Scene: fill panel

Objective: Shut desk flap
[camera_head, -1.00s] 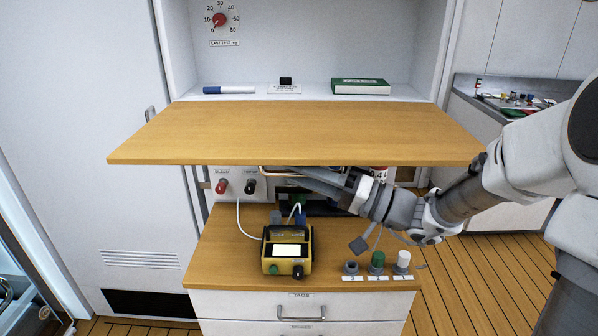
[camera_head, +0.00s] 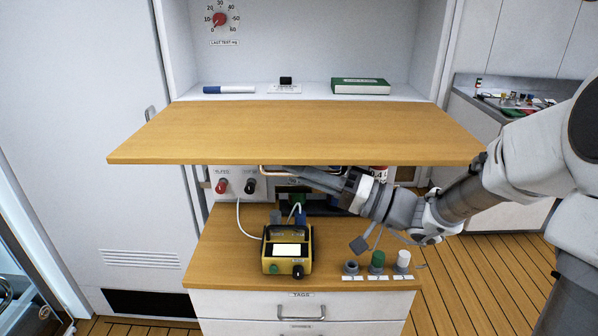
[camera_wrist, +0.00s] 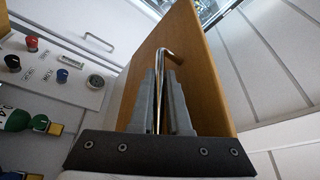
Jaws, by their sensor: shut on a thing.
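The wooden desk flap (camera_head: 300,135) lies out level from the cabinet, above the lower counter. In the wrist view its wooden face (camera_wrist: 205,85) rises in front of me. A metal bar handle (camera_wrist: 171,53) is fixed to that face, and its edge shows under the flap's front in the head view (camera_head: 275,167). My gripper (camera_wrist: 163,78) is shut on the handle, one finger on each side of the bar. In the head view my gripper (camera_head: 300,175) reaches in beneath the flap from the right, its fingertips partly hidden.
The flap's top is bare.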

